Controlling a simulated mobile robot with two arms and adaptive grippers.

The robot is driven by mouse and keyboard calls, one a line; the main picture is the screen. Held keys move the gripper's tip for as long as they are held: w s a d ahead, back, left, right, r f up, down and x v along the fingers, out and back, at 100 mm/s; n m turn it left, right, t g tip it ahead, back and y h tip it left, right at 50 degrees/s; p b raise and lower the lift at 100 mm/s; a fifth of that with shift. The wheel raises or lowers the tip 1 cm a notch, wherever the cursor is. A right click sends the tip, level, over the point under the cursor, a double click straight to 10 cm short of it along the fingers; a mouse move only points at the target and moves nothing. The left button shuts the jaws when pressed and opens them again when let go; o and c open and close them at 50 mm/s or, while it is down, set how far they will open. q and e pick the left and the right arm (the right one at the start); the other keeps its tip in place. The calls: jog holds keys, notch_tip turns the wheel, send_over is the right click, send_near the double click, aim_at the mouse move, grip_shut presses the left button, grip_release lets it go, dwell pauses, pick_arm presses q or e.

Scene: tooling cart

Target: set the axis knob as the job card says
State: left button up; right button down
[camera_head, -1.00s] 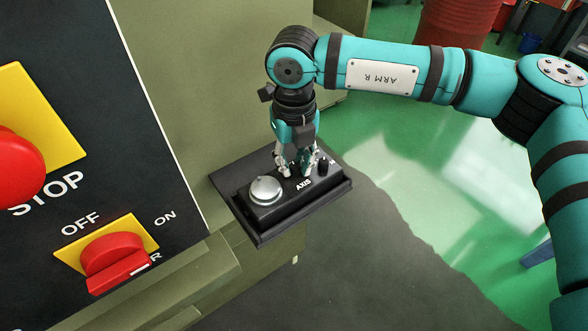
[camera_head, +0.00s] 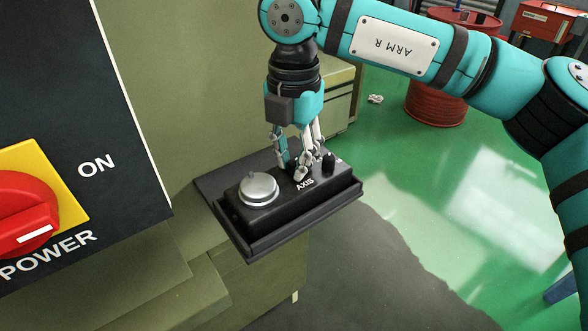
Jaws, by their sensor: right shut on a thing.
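A black pendant box (camera_head: 292,212) sits on a dark shelf (camera_head: 250,248) at the side of the olive machine. A silver round dial (camera_head: 258,188) is at its left end, and a small black knob (camera_head: 328,161) is at its right end. The white word AXIS is on the box between them. My right gripper (camera_head: 298,172) points down onto the box just behind that word, its fingers shut on the axis knob. The fingers hide the knob, so its pointer and marks cannot be read. My left gripper and a job card are not in view.
A dark panel with a red POWER switch (camera_head: 27,222) on a yellow plate stands close at the left. A red drum (camera_head: 436,102) and a red tool cabinet (camera_head: 545,24) are at the back. The green floor right of the shelf is open.

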aim_at(293, 162)
jog(key=shift+m+b, duration=1)
jog(key=shift+m, duration=0.3)
jog(key=c, duration=1.2)
grip_release()
jog(key=shift+o, duration=0.2)
jog(key=shift+r, duration=0.1)
notch_tip(293, 162, up, 12)
